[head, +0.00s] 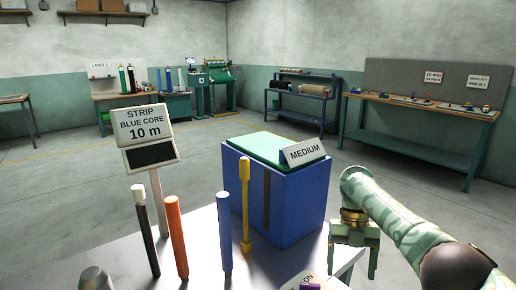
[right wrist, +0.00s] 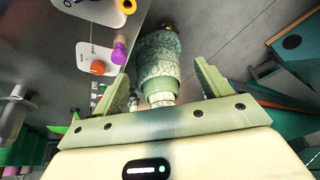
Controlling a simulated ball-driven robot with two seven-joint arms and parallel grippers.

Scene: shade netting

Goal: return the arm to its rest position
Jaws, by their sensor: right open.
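My right arm comes in from the right in the head view, and its green patterned forearm slopes down to the right gripper (head: 354,262). The gripper points down, just off the right edge of the pale table (head: 240,272) and right of the blue box. Its two fingers are apart with nothing held between them. In the right wrist view the open fingers (right wrist: 166,88) also stand apart, with a green patterned part of mine showing beyond them. My left gripper is in neither view.
Black, orange (head: 177,238), blue (head: 225,235) and yellow (head: 245,200) rods stand upright on the table before a sign (head: 146,135). Open floor (head: 395,175) lies behind the arm, before a bench (head: 420,150).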

